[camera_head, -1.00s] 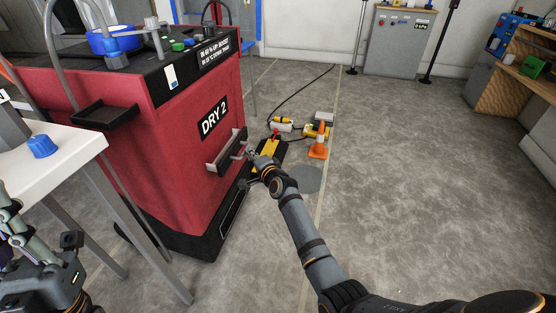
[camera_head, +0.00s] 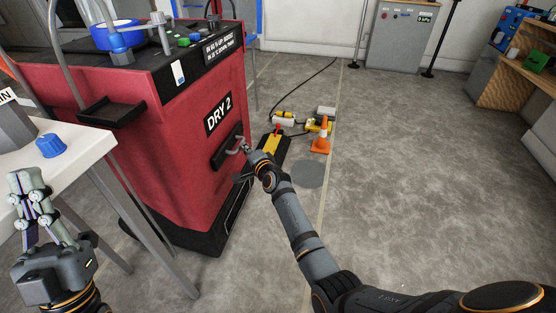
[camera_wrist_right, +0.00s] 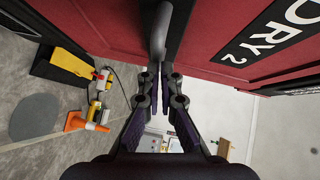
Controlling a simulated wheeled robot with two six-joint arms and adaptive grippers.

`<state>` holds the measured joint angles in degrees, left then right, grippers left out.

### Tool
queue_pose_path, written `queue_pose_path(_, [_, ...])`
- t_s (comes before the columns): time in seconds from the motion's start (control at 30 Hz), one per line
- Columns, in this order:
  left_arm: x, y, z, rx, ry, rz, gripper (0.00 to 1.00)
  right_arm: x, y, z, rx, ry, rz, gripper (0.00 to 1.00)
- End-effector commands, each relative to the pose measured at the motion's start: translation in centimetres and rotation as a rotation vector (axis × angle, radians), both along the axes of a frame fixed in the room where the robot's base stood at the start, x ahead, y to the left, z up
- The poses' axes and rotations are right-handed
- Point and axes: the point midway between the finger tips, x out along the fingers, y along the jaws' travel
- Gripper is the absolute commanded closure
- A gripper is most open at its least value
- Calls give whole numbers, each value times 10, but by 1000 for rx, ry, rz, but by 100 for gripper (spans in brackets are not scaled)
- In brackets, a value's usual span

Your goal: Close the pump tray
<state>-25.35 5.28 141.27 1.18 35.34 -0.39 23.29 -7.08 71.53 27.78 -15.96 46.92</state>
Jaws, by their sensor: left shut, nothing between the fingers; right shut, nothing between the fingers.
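The pump tray (camera_head: 222,158) is a dark, narrow drawer front low on the side of the red DRY 2 cabinet (camera_head: 185,140). It looks flush, or nearly so, with the cabinet face. A grey bar handle (camera_head: 238,146) sticks out from it. My right gripper (camera_head: 246,149) is shut and empty at the handle's outer side; in the right wrist view its fingers (camera_wrist_right: 161,72) point at the grey handle (camera_wrist_right: 160,35), touching or very close. My left gripper (camera_head: 22,178) is shut and empty at the left, in front of the white table.
A white table (camera_head: 75,145) with a blue cap (camera_head: 51,145) stands at the left. An orange cone (camera_head: 321,137), a yellow-black floor unit (camera_head: 271,143) and a cable lie beyond my right gripper.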

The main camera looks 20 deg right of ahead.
Motion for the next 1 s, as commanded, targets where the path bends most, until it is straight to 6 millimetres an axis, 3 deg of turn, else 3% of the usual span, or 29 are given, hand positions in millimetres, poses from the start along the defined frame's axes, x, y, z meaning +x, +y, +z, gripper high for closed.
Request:
queue_pose_path(0.3, [0,0,0,0,-1,0,100,-68,-15,6,-3,5,-3,100])
queue_pose_path(0.5, [0,0,0,0,-1,0,100,-102,-23,12,-4,5,-4,100])
queue_pose_path(0.67, [0,0,0,0,-1,0,100,-112,-25,13,-4,6,-4,100])
queue_pose_path(1.0, [0,0,0,0,-1,0,100,-112,-25,13,-5,5,-3,100])
